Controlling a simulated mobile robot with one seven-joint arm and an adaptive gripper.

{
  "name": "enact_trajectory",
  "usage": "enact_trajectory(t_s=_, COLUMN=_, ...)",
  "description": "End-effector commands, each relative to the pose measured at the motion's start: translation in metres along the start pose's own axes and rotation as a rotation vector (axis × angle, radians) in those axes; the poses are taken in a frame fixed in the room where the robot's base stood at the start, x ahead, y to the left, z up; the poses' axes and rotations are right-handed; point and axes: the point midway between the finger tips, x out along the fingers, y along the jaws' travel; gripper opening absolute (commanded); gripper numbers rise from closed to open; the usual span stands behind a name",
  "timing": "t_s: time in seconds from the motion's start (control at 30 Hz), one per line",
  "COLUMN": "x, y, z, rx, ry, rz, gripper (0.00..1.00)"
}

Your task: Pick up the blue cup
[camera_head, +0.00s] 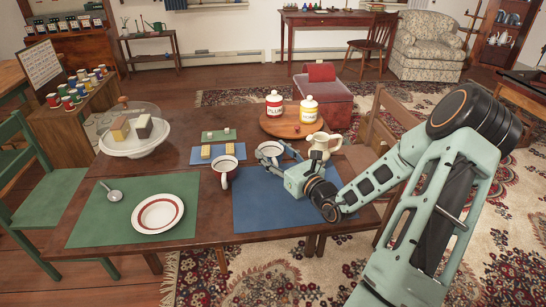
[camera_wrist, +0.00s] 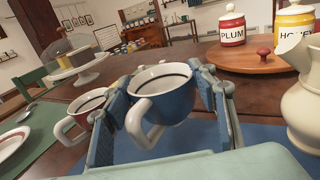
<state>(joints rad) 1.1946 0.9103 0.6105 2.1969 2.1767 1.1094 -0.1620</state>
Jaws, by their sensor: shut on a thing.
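The blue cup (camera_wrist: 168,103) has a white inside, a dark ring below the rim and a white handle. In the wrist view it sits between the two fingers of my gripper (camera_wrist: 165,110), which is shut on it. The cup looks slightly tilted, and I cannot tell whether it touches the table. In the head view my gripper (camera_head: 271,160) is over the blue mat's far edge, with the cup (camera_head: 272,148) partly hidden by the fingers. A red cup (camera_head: 226,171) with a white handle stands just to the left, also seen in the wrist view (camera_wrist: 84,112).
A cream pitcher (camera_head: 319,147) stands close to the right of my gripper. Behind are the plum jar (camera_head: 274,103) and honey jar (camera_head: 308,109) on a round wooden board (camera_head: 278,127). A white plate (camera_head: 157,213) and spoon (camera_head: 112,193) lie on the green mat (camera_head: 95,225). The blue mat's (camera_head: 260,213) front is clear.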

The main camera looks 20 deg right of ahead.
Motion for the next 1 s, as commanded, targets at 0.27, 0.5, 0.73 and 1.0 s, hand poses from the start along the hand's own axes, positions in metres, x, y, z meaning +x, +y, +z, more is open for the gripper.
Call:
enact_trajectory(t_s=0.27, x=-0.044, y=0.022, z=0.064, rx=-0.004, ry=0.0, rz=0.0, gripper=0.24)
enact_trajectory(t_s=0.5, x=-0.093, y=0.047, z=0.088, rx=0.001, ry=0.002, rz=0.0, gripper=0.24)
enact_trajectory(t_s=0.73, x=-0.109, y=0.053, z=0.099, rx=0.006, ry=-0.002, rz=0.001, gripper=0.24)
enact_trajectory(t_s=1.0, x=-0.117, y=0.057, z=0.103, rx=0.006, ry=-0.002, rz=0.001, gripper=0.24)
